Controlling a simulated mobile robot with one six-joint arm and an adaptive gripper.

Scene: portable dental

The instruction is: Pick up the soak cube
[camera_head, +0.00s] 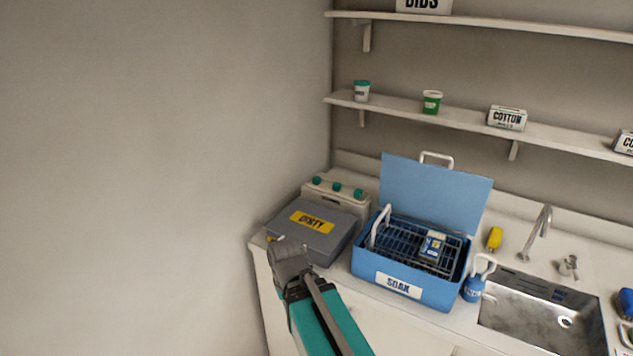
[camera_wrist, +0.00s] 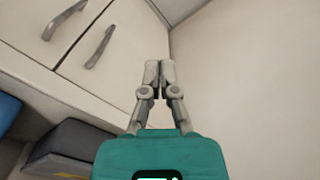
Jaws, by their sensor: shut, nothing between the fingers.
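A small blue, white and yellow box (camera_head: 432,246), which looks like the soak cube, sits on the dark wire rack inside the open blue SOAK bin (camera_head: 362,264). The bin's lid (camera_head: 434,190) stands up at the back. My gripper is shut and empty in the wrist view (camera_wrist: 159,70), its two fingertips together. In the head view my arm's grey end reaches up in front of the DIRTY box, left of the SOAK bin and well apart from the cube. The fingertips are hard to make out there. The cube does not show in the wrist view.
The grey DIRTY box (camera_head: 336,238) stands left of the bin; a white unit with teal knobs (camera_head: 337,193) is behind it. A blue bottle (camera_head: 474,287), a yellow item (camera_head: 494,238) and a sink (camera_head: 540,305) are at right. Shelves (camera_head: 470,122) hang above.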

